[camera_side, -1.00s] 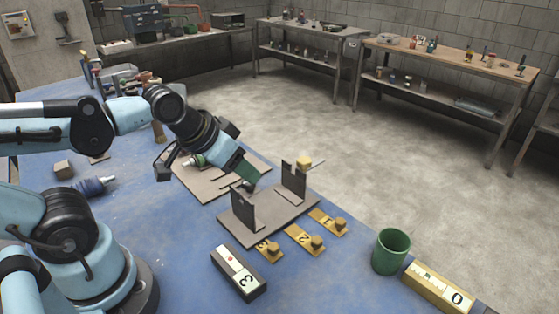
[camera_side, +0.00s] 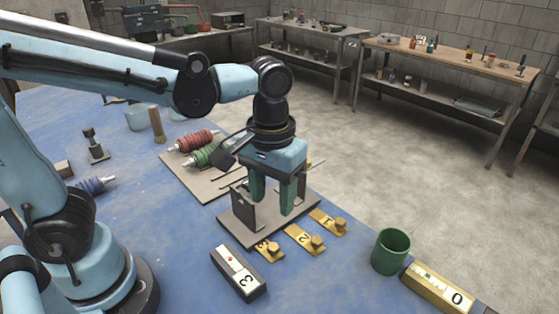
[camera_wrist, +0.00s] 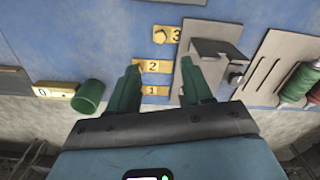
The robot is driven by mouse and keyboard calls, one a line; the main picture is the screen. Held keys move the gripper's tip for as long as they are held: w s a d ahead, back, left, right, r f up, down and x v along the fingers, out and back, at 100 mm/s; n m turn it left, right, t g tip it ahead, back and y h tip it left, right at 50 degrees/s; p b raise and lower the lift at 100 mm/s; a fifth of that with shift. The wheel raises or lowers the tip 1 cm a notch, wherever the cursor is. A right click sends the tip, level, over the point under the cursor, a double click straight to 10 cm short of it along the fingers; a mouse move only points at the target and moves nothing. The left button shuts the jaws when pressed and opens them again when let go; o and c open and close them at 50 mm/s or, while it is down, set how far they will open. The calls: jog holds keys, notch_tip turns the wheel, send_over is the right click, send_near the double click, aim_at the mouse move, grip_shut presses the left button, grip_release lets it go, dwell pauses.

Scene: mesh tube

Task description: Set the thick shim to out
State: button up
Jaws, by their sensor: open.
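Three brass shims with knobs lie in a row on the blue table beside a grey base plate. They are numbered 1 (camera_side: 328,222), 2 (camera_side: 305,240) and 3 (camera_side: 268,251); they also show in the wrist view as 1 (camera_wrist: 155,91), 2 (camera_wrist: 152,66) and 3 (camera_wrist: 166,34). I cannot tell which is the thick one. My gripper (camera_side: 272,205) points down over the base plate (camera_side: 245,236), its green fingers apart with nothing between them. In the wrist view my gripper (camera_wrist: 161,70) is also open. It partly hides the plate's far upright.
A dark upright (camera_side: 243,208) stands on the base plate. A green cup (camera_side: 391,251), a black box marked 3 (camera_side: 238,274) and a brass box marked 0 (camera_side: 438,287) stand nearby. Red (camera_side: 194,141) and green (camera_side: 205,155) spools lie on a second plate behind.

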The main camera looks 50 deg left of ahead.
aim_at(273, 246)
jog(key=shift+f, duration=5.95)
grip_shut()
